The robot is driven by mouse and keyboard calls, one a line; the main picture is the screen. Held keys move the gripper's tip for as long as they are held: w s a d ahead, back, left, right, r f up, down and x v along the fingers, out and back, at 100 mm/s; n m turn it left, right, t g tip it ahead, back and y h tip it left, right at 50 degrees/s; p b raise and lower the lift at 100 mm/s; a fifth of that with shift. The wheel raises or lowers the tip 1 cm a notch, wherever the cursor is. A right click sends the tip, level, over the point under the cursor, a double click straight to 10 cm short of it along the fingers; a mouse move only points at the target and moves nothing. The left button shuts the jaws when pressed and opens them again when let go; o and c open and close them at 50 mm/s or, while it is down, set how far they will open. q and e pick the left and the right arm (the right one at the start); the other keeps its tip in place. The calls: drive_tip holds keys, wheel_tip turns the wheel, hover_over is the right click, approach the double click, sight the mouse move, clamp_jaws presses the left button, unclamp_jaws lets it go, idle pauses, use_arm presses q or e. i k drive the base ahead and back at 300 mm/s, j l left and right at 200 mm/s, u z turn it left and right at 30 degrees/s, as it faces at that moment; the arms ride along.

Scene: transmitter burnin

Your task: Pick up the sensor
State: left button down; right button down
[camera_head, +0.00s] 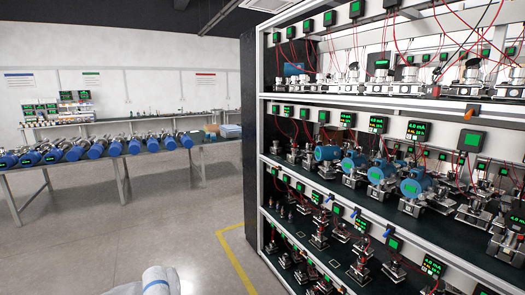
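Blue round-bodied sensors stand on the middle shelf of the rack at the right. The nearest large one (410,187) has a green display, and others stand to its left, including one (327,153) at the far end. More blue sensors (95,150) lie in a row on the long table at the left. I cannot tell which one the task means. Neither of my grippers is in view. Only a white part of my own arm shows at the bottom edge.
The rack (390,101) has three visible shelves with metal fixtures, red wires and green displays. A dark panel (250,130) closes its left end. A yellow line (238,255) runs on the floor beside it. The grey floor (130,225) between table (215,153) and rack is clear.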

sight(275, 150)
drive_tip(key=i, duration=0.8)
drive_tip(key=i+l+u, duration=0.15)
drive_tip(key=i, duration=0.65)
drive_tip(key=i+u, duration=0.3)
drive_tip(key=i, duration=0.6)
drive_tip(key=i+j+z, duration=0.15)
drive_tip(key=i, duration=0.25)
drive_tip(key=i+j+z, duration=0.15)
drive_tip(key=i, duration=0.25)
drive_tip(key=i+j+z, duration=0.45)
drive_tip(key=z, duration=0.25)
drive_tip(key=i+j+z, duration=0.15)
drive_tip(key=j+z, duration=0.2)
drive_tip(key=i+j+z, duration=0.15)
drive_tip(key=j+z, duration=0.55)
drive_tip(key=j, duration=0.15)
drive_tip(key=j+z, duration=0.25)
drive_tip(key=j, duration=0.4)
